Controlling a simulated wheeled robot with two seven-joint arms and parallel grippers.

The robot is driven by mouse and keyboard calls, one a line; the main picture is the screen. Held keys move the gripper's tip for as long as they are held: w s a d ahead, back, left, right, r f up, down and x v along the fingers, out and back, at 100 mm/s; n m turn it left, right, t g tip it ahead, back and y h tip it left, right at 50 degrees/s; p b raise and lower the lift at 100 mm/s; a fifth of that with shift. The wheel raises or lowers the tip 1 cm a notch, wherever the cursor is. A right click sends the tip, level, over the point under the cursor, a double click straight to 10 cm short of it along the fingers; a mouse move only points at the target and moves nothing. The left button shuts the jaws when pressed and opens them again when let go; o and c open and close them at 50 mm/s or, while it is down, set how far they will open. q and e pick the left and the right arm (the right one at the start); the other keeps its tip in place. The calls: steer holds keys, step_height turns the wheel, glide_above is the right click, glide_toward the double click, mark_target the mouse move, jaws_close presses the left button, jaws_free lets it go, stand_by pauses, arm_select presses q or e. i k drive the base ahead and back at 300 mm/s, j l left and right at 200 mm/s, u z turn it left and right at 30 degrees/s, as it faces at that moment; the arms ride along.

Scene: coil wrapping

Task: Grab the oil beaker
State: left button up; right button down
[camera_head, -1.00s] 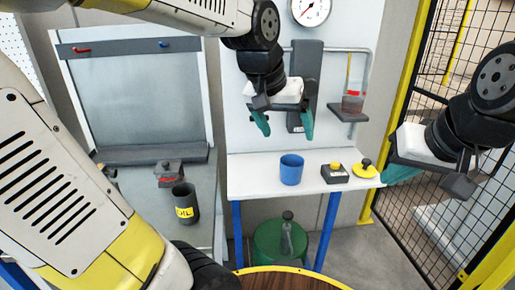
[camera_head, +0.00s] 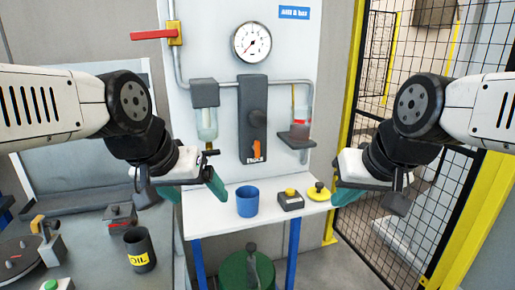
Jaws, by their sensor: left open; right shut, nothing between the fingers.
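The oil beaker (camera_head: 139,249) is a dark, open-topped cup with a yellow "OIL" label. It stands upright on the grey bench (camera_head: 85,260) at the lower left. My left gripper (camera_head: 193,192) is open and empty, with teal fingers, above and to the right of the beaker, apart from it. My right gripper (camera_head: 347,194) is shut and empty, well to the right, near the right end of the white table.
A blue cup (camera_head: 247,201), a yellow-buttoned box (camera_head: 290,200) and a yellow-based button (camera_head: 318,191) stand on the white table (camera_head: 215,222). A red-marked grey block (camera_head: 120,217) sits behind the beaker. A gauge panel (camera_head: 285,65) rises behind; a mesh fence (camera_head: 430,215) bounds the right.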

mark_target(143, 256)
steer(key=u, duration=2.05)
steer(key=k+l+u, duration=0.15)
steer(key=l+u, duration=0.15)
steer(key=k+l+u, duration=0.15)
steer(key=l+u, duration=0.2)
steer(key=k+l+u, duration=0.3)
steer(key=k+l, duration=0.3)
steer(key=l, duration=0.1)
